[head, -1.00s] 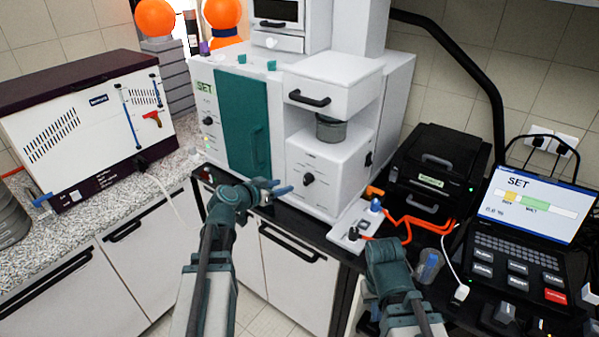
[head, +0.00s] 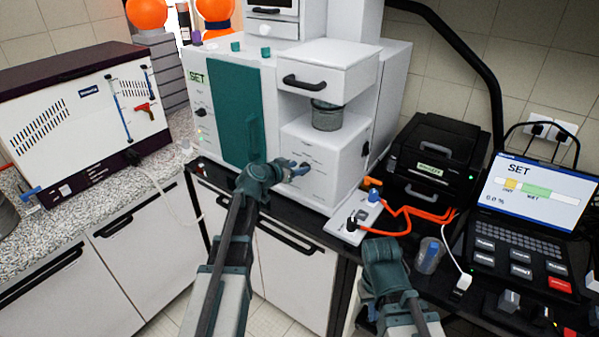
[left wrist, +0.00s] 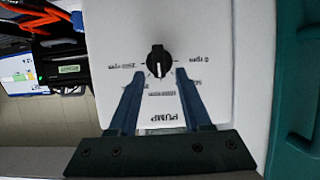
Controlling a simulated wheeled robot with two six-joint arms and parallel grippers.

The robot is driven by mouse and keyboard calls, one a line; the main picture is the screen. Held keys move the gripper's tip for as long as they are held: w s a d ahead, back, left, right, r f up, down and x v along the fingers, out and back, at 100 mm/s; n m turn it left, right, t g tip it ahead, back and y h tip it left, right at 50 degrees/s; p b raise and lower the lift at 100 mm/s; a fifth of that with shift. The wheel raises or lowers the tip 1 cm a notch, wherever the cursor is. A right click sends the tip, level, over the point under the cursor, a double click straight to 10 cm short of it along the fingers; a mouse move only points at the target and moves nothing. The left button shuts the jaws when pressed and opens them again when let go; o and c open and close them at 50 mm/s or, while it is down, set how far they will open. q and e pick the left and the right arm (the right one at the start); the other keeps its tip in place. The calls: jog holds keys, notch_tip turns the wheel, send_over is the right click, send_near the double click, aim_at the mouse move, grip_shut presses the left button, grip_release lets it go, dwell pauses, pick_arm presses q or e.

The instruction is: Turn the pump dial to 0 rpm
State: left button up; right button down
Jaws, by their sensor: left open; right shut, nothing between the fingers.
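The pump dial (left wrist: 157,61) is a round black knob on a white panel, seen upside down in the left wrist view. Its white mark points down the picture, toward the middle labels. The "0 rpm" label (left wrist: 191,60) is right of the knob and the "PUMP" label (left wrist: 162,118) below it. My left gripper (left wrist: 162,74) is open, with its blue fingertips just below the knob, one to each side; contact is unclear. In the head view, my left gripper (head: 297,171) is at the white machine's lower front and covers the dial. My right gripper (head: 380,250) is low right, fingers hidden.
A teal door (head: 236,115) is left of the dial panel, and a drawer (head: 328,72) juts out above it. A white box with knobs (head: 355,218), orange cables and a clear cup (head: 428,256) stand near my right arm. A laptop (head: 530,200) is far right.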

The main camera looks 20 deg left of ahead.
pick_arm(q)
jog(key=shift+w+d+f, duration=0.2)
jog(key=shift+w+f, duration=0.05)
jog(key=shift+w, duration=0.35)
grip_shut()
